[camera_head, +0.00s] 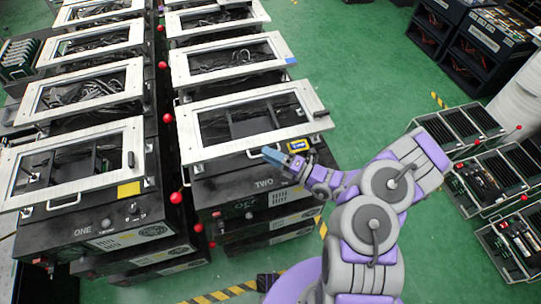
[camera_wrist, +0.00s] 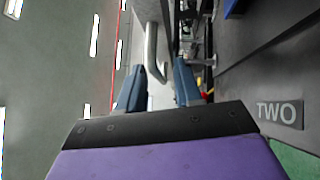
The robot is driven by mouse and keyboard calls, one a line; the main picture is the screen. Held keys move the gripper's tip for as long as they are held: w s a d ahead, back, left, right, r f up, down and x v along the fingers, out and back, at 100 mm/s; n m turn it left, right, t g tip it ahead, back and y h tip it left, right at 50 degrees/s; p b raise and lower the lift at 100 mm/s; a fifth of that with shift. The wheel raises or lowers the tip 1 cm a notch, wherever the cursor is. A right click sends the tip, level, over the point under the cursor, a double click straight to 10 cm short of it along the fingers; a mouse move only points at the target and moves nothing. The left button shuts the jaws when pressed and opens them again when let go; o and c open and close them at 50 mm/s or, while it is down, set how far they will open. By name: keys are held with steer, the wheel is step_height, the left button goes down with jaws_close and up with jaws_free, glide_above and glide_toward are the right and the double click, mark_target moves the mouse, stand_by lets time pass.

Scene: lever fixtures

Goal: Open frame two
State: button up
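Fixture two (camera_head: 230,190) is a black box labelled TWO, and its label also shows in the wrist view (camera_wrist: 277,112). Its white rectangular frame (camera_head: 187,135) lies over the top of the box and looks down. My gripper (camera_head: 274,156) is at the front edge of this frame, right of its middle. In the wrist view my gripper (camera_wrist: 158,85) has its two blue fingers apart. A bent metal handle (camera_wrist: 151,50) shows between and just beyond the fingertips. I cannot tell whether the fingers touch it. In the head view the gripper partly hides the handle area.
Fixture one (camera_head: 85,228) stands to the left, with red balls (camera_head: 176,198) along the gap. More framed fixtures stand behind. A small yellow item (camera_head: 298,145) is near my gripper. Racks (camera_head: 500,165) stand at the right. Green floor (camera_head: 345,80) is clear between.

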steer(key=shift+c, duration=0.5)
jaws_close()
